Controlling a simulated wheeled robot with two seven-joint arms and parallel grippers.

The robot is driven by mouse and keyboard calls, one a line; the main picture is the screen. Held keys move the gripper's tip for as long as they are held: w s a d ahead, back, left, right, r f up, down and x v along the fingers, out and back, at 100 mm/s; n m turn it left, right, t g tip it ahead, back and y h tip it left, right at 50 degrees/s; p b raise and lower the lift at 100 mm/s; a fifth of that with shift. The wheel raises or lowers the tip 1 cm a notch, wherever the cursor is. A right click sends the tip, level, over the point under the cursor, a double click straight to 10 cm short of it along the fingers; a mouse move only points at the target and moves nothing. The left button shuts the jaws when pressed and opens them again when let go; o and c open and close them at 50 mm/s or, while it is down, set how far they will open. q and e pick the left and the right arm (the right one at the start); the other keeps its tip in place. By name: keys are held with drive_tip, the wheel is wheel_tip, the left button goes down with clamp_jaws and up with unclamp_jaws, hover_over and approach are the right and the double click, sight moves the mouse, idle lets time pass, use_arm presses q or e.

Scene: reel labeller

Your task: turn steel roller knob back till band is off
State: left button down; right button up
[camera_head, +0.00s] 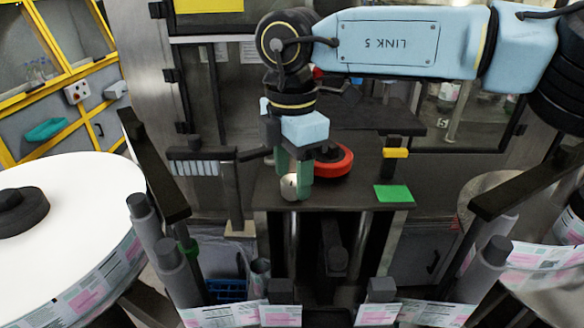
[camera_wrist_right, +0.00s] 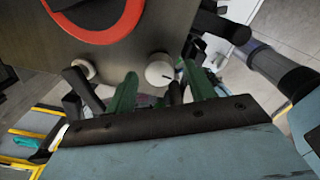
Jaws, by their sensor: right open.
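A pale round knob (camera_head: 289,186) sits at the front left edge of the dark machine plate (camera_head: 345,190). It also shows in the right wrist view (camera_wrist_right: 159,70) with a short dark mark on its face. My right gripper (camera_head: 290,184) has its green fingers spread, one on each side of the knob; in the wrist view the knob lies between the fingertips (camera_wrist_right: 163,76). Whether the fingers touch it I cannot tell. A second pale knob (camera_wrist_right: 84,69) shows left of the fingers. I cannot make out a separate band on the knob. My left gripper is out of view.
A red ring with a black centre (camera_head: 333,163) lies on the plate just right of my right gripper. A green pad (camera_head: 394,194) and a yellow-topped post (camera_head: 395,153) stand farther right. A big white reel (camera_head: 85,190) fills the left; printed label web (camera_head: 225,315) runs along the front.

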drive_tip(key=shift+f, duration=0.55)
drive_tip(key=c, duration=1)
